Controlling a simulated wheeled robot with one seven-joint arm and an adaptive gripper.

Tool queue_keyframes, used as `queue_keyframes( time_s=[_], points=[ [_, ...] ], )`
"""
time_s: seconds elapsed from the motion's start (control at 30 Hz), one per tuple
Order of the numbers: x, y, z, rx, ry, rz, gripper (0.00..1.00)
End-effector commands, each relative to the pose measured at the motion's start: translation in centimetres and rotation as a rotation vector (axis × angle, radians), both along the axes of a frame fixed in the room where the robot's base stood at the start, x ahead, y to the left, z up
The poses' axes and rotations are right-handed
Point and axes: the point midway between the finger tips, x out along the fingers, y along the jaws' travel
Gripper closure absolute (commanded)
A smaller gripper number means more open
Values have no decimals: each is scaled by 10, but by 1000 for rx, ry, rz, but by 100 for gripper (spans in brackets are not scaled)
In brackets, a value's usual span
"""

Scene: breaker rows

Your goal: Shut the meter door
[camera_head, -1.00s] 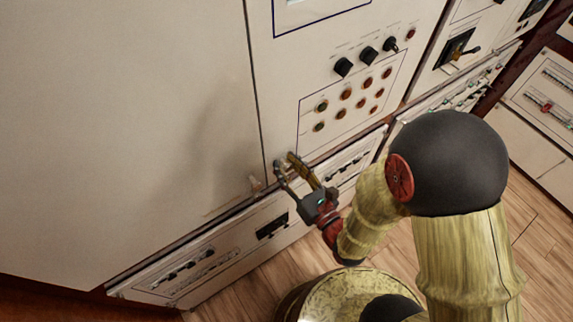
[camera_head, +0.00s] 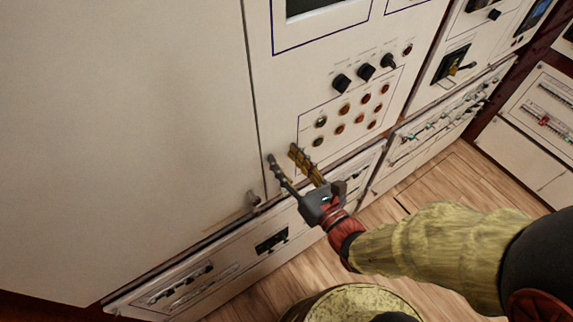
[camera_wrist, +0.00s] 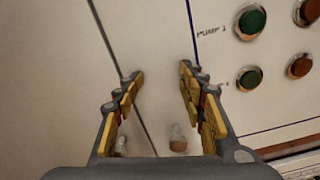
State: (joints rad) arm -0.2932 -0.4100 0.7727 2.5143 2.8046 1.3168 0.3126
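No label marks the meter door, so I cannot tell for sure which panel it is. A pale panel with a dark window (camera_head: 312,8), knobs and lamps stands right of a long seam. A large plain pale door (camera_head: 140,120) lies left of it, with a small handle (camera_head: 253,198) low by the seam. Both look nearly flush. My gripper (camera_head: 283,158) is open and empty in front of the seam's lower part. In the wrist view my gripper (camera_wrist: 161,76) straddles the seam, with one small knob (camera_wrist: 178,140) between its fingers and another (camera_wrist: 120,147) partly behind the left finger.
Black knobs (camera_head: 366,72) and coloured lamps (camera_head: 344,112) sit right of my gripper. Lower panels with breaker rows (camera_head: 272,242) run beneath. More cabinets (camera_head: 540,110) stand at the right. The wooden floor (camera_head: 440,190) is clear in front of them.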

Motion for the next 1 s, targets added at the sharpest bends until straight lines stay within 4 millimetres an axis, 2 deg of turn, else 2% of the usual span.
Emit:
queue_keyframes(
  time_s=[0.03, 0.33, 1.0],
  points=[
    [2, 1, 6, 5, -12, 0, 61],
    [0, -1, 5, 3, -10, 0, 61],
    [-35, -27, 3, -1, -2, -2, 61]
  ],
)
